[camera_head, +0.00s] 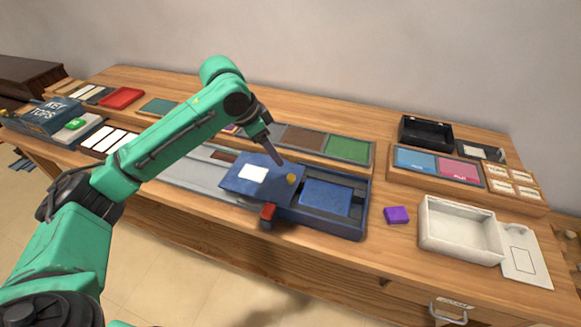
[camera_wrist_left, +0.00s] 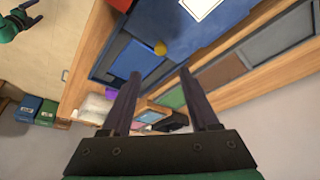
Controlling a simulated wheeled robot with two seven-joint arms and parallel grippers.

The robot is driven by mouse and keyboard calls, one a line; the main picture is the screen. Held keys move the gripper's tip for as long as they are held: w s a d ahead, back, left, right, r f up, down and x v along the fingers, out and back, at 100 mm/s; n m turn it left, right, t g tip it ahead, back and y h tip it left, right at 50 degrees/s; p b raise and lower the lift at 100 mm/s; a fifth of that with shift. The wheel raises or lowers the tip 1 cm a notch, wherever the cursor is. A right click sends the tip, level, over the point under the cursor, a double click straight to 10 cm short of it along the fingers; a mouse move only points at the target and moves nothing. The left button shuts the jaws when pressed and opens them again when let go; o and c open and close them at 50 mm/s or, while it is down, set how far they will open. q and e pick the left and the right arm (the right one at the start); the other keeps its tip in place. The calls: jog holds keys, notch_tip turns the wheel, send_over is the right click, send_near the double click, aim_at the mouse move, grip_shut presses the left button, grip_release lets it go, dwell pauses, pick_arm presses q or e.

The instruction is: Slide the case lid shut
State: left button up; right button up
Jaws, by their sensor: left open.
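The dark blue case (camera_head: 362,205) stands near the table's front edge. Its right part is open and shows a lighter blue floor (camera_head: 325,197). The flat blue lid (camera_head: 240,185) lies at the case's left part, reaching out past its left end, with a white label and a yellow knob (camera_head: 291,178). The lid (camera_wrist_left: 150,20) and knob (camera_wrist_left: 160,48) also show in the left wrist view. My left gripper (camera_head: 280,161) is open and empty, just behind the knob; contact cannot be told. Its two fingers (camera_wrist_left: 158,72) show apart in the wrist view. A green and dark part, possibly my right arm, shows at that view's top left.
A red block (camera_head: 267,213) sits at the case's front side. A purple block (camera_head: 397,215) lies to the right, before a white open box (camera_head: 460,232). A tray with brown and green panels (camera_head: 347,149) stands behind the case. Grey rails (camera_head: 185,178) extend left.

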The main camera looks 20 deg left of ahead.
pick_arm(q)
send_near(291, 176)
jog(key=f, duration=0.1)
jog(key=x, duration=0.3)
jog(key=shift+d, duration=0.15)
jog(key=x, duration=0.3)
jog(key=shift+w+f+p, duration=0.15)
jog(key=shift+w+p, duration=0.1)
jog(key=shift+p, duration=0.1)
jog(key=shift+d+f, duration=0.15)
jog(key=shift+f, duration=0.15)
jog(key=shift+s, duration=0.1)
jog(key=shift+f, duration=0.1)
jog(key=c, duration=0.9)
grip_shut()
pick_arm(e)
jog(key=shift+s+r, duration=0.35)
jog(key=shift+s, duration=0.3)
jog(key=shift+w, duration=0.15)
